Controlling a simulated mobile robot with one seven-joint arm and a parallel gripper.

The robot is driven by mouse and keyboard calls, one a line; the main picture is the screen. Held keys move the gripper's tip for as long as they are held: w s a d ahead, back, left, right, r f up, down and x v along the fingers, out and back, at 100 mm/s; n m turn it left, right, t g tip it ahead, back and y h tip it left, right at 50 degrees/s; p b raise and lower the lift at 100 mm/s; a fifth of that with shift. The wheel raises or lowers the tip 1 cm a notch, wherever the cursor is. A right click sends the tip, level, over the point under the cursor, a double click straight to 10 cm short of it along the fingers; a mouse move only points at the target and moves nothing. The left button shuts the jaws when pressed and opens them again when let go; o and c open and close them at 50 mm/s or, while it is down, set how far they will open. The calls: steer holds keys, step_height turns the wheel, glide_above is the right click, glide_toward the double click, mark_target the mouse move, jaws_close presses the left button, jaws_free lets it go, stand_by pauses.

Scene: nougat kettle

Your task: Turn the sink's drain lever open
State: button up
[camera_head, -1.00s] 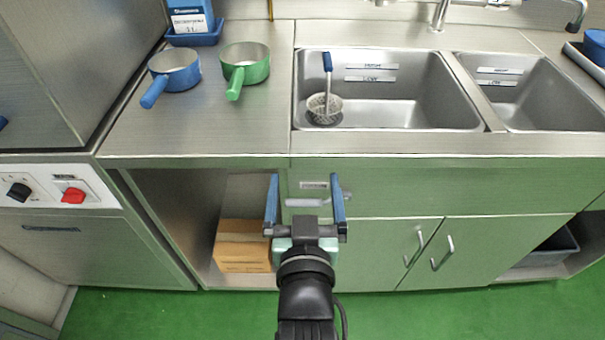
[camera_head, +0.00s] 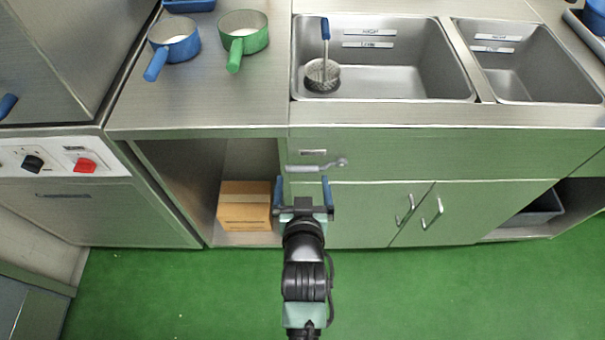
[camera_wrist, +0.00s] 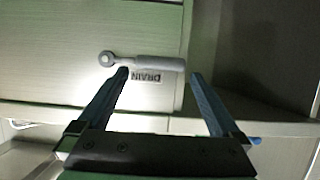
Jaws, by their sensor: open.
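The drain lever (camera_head: 315,166) is a grey horizontal handle on the green front panel below the left sink basin (camera_head: 385,83). A small DRAIN label (camera_head: 313,152) sits just above it. In the wrist view the lever (camera_wrist: 158,63) lies crosswise with its round pivot at the left, and the label (camera_wrist: 146,77) reads upside down. My gripper (camera_head: 302,180) is open and empty, its two blue fingers pointing at the panel just below the lever in the head view. In the wrist view my gripper (camera_wrist: 160,75) has its fingertips near the lever's two ends; contact cannot be told.
A blue pan (camera_head: 174,42) and a green pan (camera_head: 243,35) stand on the counter left of the sink. A strainer with a blue handle (camera_head: 325,30) is in the left basin. A cardboard box (camera_head: 245,210) sits in the open shelf. Cabinet doors have handles (camera_head: 431,211). Green floor is clear.

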mark_target(302, 171)
steer(key=shift+x, duration=1.9)
jaws_close()
